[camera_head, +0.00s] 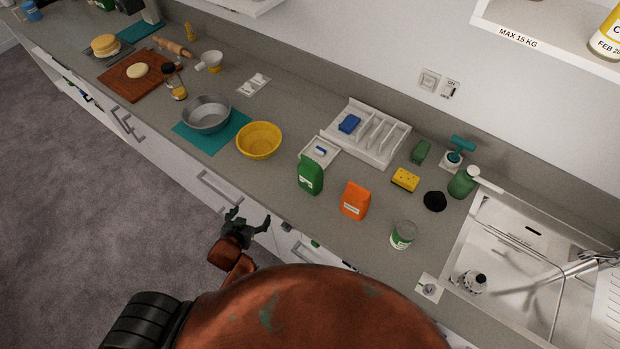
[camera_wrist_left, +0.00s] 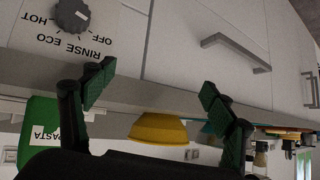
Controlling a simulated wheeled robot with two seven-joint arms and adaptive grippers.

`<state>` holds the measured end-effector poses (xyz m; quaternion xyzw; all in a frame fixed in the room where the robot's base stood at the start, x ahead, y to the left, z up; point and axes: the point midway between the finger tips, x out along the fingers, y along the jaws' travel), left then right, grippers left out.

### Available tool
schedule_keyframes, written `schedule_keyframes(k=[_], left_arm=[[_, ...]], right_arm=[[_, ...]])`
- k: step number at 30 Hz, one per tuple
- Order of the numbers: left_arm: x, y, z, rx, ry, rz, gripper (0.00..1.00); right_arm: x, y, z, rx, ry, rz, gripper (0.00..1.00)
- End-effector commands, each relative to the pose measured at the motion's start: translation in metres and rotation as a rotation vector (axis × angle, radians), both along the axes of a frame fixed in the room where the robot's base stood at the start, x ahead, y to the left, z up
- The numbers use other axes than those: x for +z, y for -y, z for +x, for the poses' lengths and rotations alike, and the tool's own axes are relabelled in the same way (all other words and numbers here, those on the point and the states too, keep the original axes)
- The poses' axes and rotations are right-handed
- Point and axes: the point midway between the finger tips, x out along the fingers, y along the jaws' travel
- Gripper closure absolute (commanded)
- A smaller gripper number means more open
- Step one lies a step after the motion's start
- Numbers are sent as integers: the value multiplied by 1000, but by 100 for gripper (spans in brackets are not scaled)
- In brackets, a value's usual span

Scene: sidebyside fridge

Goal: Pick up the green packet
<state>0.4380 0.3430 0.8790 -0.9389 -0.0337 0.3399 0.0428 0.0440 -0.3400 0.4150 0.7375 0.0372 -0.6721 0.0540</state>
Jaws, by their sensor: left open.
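The green packet (camera_head: 311,173) stands upright near the counter's front edge, beside the orange packet (camera_head: 355,201). In the left wrist view, where the scene is upside down, the green packet (camera_wrist_left: 36,128) is at the lower left with a white PASTA label, partly behind a finger. My left gripper (camera_head: 246,223) is in front of the counter, left of the packet and apart from it. Its two fingers (camera_wrist_left: 157,77) are spread with nothing between them. My right gripper is in neither view.
A yellow bowl (camera_head: 259,140) and a metal bowl (camera_head: 206,115) stand left of the packet. A small white tray (camera_head: 331,155) is just behind it. A green-labelled can (camera_head: 402,236) and the sink (camera_head: 510,240) are to the right. Drawer handles (camera_head: 219,189) line the counter front.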

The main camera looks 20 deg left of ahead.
Motion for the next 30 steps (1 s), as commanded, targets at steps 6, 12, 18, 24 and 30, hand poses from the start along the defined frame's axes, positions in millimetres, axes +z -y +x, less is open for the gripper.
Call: schedule_keyframes(k=[6, 12, 18, 24, 30], left_arm=[[61, 9, 16, -10, 114, -13, 22], [97, 36, 53, -89, 296, -48, 22], [140, 79, 80, -227, 483, -111, 22], [176, 130, 88, -402, 629, -195, 22], [186, 152, 93, -469, 668, -231, 22]], right_arm=[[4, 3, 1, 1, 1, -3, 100], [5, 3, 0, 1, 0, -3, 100], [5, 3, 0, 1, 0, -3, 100], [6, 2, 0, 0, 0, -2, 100], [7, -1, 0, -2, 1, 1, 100]])
